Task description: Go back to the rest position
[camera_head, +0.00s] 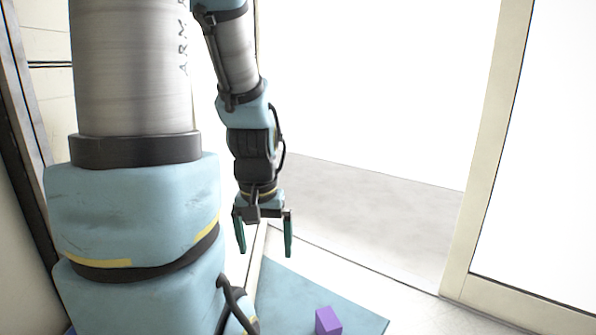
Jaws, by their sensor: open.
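My gripper (265,236) hangs down near the middle of the view with its two green fingers apart. Nothing shows between the fingers. My arm reaches down to it from the top of the view, with my large grey and blue arm links filling the left side.
A purple block (327,321) sits on a blue surface (290,291) at the bottom, below and right of my gripper. A cream door frame (487,150) stands at the right. Pale open floor (370,205) lies beyond the opening. A wall (45,85) is at the left.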

